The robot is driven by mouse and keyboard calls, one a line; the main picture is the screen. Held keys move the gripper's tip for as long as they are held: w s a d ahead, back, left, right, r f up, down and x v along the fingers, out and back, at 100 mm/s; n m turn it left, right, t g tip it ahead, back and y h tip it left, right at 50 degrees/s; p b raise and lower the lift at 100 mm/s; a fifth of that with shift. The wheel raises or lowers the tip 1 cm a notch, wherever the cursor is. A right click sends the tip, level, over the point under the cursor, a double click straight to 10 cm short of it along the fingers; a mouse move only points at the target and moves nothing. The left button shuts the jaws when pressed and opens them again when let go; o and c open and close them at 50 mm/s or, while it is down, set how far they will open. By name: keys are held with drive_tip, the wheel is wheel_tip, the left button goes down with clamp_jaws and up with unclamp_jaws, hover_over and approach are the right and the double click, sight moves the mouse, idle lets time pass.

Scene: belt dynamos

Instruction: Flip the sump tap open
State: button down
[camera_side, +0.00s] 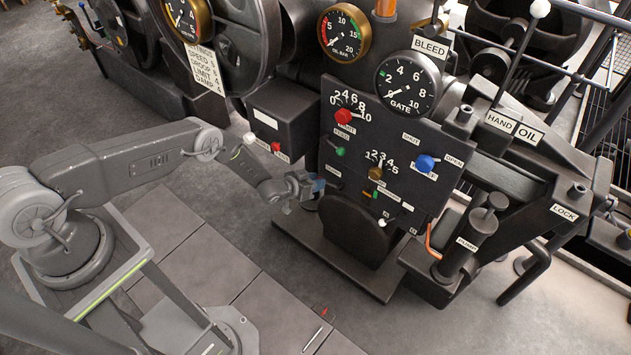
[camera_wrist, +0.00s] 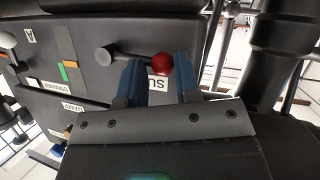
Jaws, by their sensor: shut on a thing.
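The sump tap shows in the wrist view as a dark lever (camera_wrist: 132,59) with a red ball knob (camera_wrist: 162,64). It runs from a round pivot (camera_wrist: 103,56) on the black panel. A white label (camera_wrist: 158,84) starting "SU" sits beside it, partly covered by a finger. My gripper (camera_wrist: 160,72) has its blue fingers either side of the red knob and is shut on the tap. In the side view my gripper (camera_side: 309,186) is at the panel's lower left, and I cannot make out the tap there.
The control panel (camera_side: 362,207) carries a red knob (camera_side: 344,117), a green knob (camera_side: 340,151) and a blue knob (camera_side: 426,162) above my gripper. A dark box (camera_side: 290,118) juts out above my forearm. The floor (camera_side: 255,300) in front is mostly clear.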

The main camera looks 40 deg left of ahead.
drive_tip(key=shift+w+d+r+m+y, duration=0.2)
drive_tip(key=shift+r+m+y, duration=0.2)
drive_tip(key=shift+r+m, duration=0.15)
drive_tip(key=c, duration=0.8)
unclamp_jaws()
drive_tip(key=shift+s, duration=0.1)
drive_tip(key=shift+s, duration=0.1)
drive_tip(key=v, duration=1.3)
drive_tip(key=shift+s+r, duration=0.2)
drive_tip(key=shift+s, duration=0.1)
drive_tip(key=shift+s+a+f+n, duration=0.1)
drive_tip(key=shift+a+f+n, duration=0.2)
drive_tip(key=shift+f, duration=0.1)
drive_tip(key=x, duration=1.4)
drive_tip(key=shift+d+r, duration=0.1)
drive_tip(key=shift+r, duration=0.05)
